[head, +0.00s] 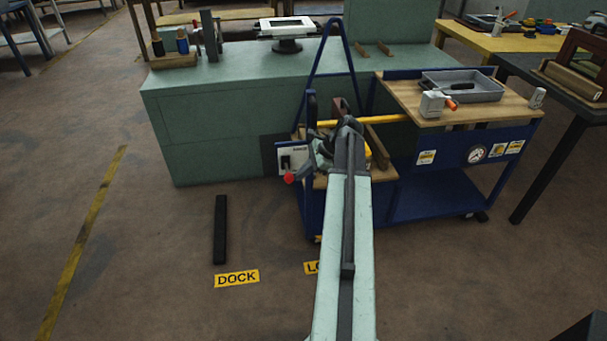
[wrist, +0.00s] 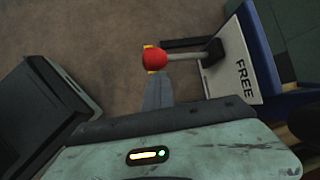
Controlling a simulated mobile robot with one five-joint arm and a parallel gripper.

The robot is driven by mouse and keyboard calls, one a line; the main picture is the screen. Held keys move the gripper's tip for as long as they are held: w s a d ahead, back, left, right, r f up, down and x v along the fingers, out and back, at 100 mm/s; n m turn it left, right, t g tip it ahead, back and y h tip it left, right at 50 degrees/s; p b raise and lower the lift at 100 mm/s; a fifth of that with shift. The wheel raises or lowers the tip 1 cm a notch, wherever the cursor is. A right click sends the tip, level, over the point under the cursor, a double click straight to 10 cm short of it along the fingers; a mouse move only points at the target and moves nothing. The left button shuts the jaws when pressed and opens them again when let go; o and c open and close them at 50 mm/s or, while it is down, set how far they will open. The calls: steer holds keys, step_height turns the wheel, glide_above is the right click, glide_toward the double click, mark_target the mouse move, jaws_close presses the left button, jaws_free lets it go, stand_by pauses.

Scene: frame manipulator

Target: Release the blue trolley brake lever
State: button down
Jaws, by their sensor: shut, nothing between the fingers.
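The blue trolley (head: 430,202) stands right of centre in the head view. At its left end is a white brake plate (head: 298,155) with a dark pivot and a lever ending in a red knob (head: 289,178). In the wrist view the plate (wrist: 238,62) reads FREE, and the grey lever (wrist: 185,56) points left from its black pivot to the red knob (wrist: 154,59). My gripper (wrist: 157,88) is shut and empty; the knob overlaps its tip, and contact cannot be told. In the head view my gripper (head: 323,148) is beside the plate, partly hidden by my arm.
A green bench (head: 215,125) stands behind the trolley. The trolley's wooden top (head: 400,92) carries a grey tray (head: 470,88). A black bar (head: 220,230) lies on the floor near a yellow DOCK label (head: 237,278). Open floor lies to the left.

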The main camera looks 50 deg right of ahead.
steer(key=shift+w+d+r+p, duration=0.15)
steer(key=shift+r+p, duration=0.15)
steer(key=shift+r, duration=0.15)
steer(key=shift+w+d+r+p, duration=0.15)
steer(key=shift+r+p, duration=0.15)
steer(key=shift+r, duration=0.25)
steer(key=shift+r+p, duration=0.7)
steer(key=shift+p, duration=0.15)
